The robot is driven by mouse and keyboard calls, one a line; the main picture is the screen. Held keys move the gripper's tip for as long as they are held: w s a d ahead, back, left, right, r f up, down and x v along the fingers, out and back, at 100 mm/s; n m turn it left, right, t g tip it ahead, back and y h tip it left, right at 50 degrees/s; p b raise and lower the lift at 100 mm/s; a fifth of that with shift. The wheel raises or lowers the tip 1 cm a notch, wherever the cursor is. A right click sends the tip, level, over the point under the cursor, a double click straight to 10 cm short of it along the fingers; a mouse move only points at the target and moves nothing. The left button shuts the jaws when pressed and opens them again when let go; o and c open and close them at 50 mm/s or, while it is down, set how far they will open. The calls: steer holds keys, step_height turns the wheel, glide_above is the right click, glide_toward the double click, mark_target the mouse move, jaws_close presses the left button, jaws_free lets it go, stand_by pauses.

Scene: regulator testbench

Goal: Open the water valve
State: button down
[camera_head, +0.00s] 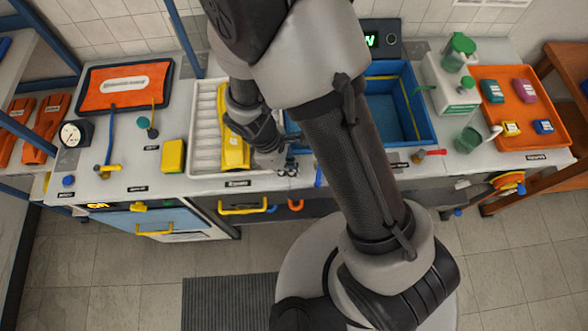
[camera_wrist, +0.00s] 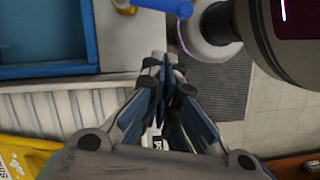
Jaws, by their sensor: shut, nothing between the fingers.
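My gripper (camera_head: 287,170) is over the front edge of the bench, between the white ribbed tray and the blue basin. In the wrist view my gripper (camera_wrist: 160,75) has its fingers together with nothing between them. A blue lever handle (camera_head: 318,177) stands at the bench edge just right of my gripper, partly hidden by my arm. The blue handle (camera_wrist: 162,6) also shows at the top of the wrist view, beyond and apart from my fingertips. A red-handled valve (camera_head: 432,153) sits right of the basin. I cannot tell from labels which one is the water valve.
The white ribbed tray (camera_head: 203,125) holds a yellow bag (camera_head: 235,145). The blue basin (camera_head: 424,110) lies behind my arm. A blue lever (camera_head: 109,148) and a pressure gauge (camera_head: 71,134) stand at the left. An orange tray (camera_head: 512,80) is at the right.

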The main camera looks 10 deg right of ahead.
steer(key=p+v, duration=0.2)
steer(key=v, duration=0.7)
steer(key=shift+r, duration=0.35)
